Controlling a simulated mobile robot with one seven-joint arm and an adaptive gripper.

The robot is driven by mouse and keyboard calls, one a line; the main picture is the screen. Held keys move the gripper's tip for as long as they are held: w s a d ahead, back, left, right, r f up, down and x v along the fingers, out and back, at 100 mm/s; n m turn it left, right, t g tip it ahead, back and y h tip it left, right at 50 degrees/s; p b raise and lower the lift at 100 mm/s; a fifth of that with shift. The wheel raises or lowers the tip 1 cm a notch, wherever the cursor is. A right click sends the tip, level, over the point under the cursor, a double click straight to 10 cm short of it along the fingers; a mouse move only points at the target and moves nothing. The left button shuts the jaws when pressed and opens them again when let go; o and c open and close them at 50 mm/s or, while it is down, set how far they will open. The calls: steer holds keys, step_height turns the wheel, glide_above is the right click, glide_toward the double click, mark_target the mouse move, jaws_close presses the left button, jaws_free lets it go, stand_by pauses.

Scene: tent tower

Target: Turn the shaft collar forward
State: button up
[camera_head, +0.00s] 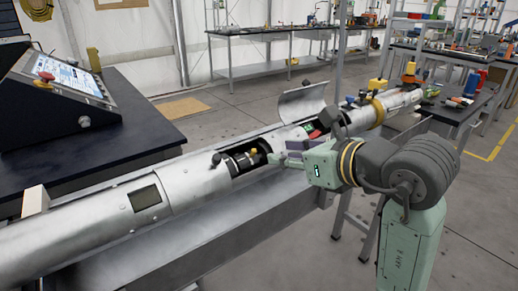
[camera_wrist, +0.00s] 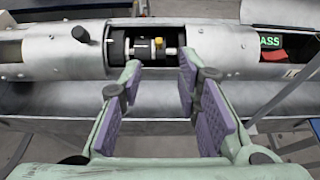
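A shaft assembly shows through an opening in the long silver tube. A dark collar-like cylinder with a yellow knob, seemingly the shaft collar (camera_wrist: 140,47), sits in that opening, and it also shows in the head view (camera_head: 240,163). A short bright metal shaft (camera_wrist: 171,51) runs to its right. My gripper (camera_wrist: 160,72) is open, with its purple-padded fingers apart and nothing visible between them. In the head view my gripper (camera_head: 281,157) reaches the tube from the right. Contact cannot be told.
The silver tube (camera_head: 195,187) lies along a grey metal trough (camera_head: 190,235). A raised curved cover (camera_head: 302,101) stands behind it. A console (camera_head: 60,85) stands on the left table.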

mark_target(246, 163)
steer(key=p+x, duration=0.1)
steer(key=x, duration=0.8)
steer(key=shift+w+a+f+p, duration=0.15)
steer(key=shift+w+a+p, duration=0.15)
steer(key=shift+p, duration=0.1)
steer(key=shift+c, duration=0.5)
steer(key=shift+s, duration=0.1)
jaws_close()
